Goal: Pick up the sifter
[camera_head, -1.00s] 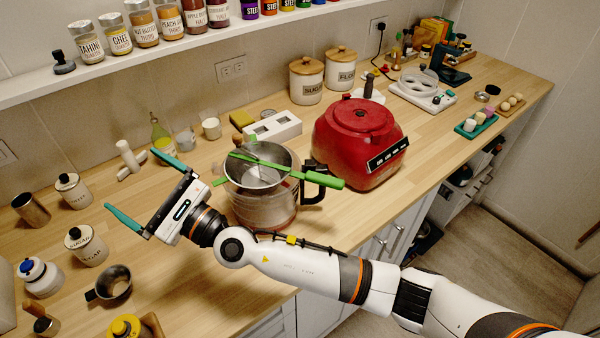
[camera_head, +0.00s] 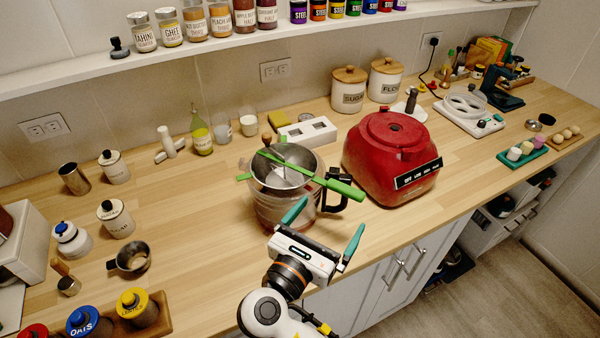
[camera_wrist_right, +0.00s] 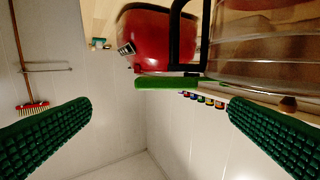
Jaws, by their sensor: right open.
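The sifter (camera_head: 285,168) is a metal strainer bowl with a green handle (camera_head: 345,187), resting in the top of a clear pot (camera_head: 265,208) with a dark side handle (camera_head: 335,195). The green handle sticks out over the pot's right side. My right gripper (camera_head: 332,213) is open and empty, just in front of and below the handle, with fingers pointing at it. In the right wrist view the green handle (camera_wrist_right: 168,82) lies crosswise ahead, between the open fingers (camera_wrist_right: 160,102) and apart from them. The bowl is not clear there. My left gripper is not in view.
A red appliance (camera_head: 390,150) stands close to the right of the pot. A white block with openings (camera_head: 308,132) is behind it. A metal cup (camera_head: 132,258) and lidded jars (camera_head: 116,218) are on the left. The counter between them and the pot is clear.

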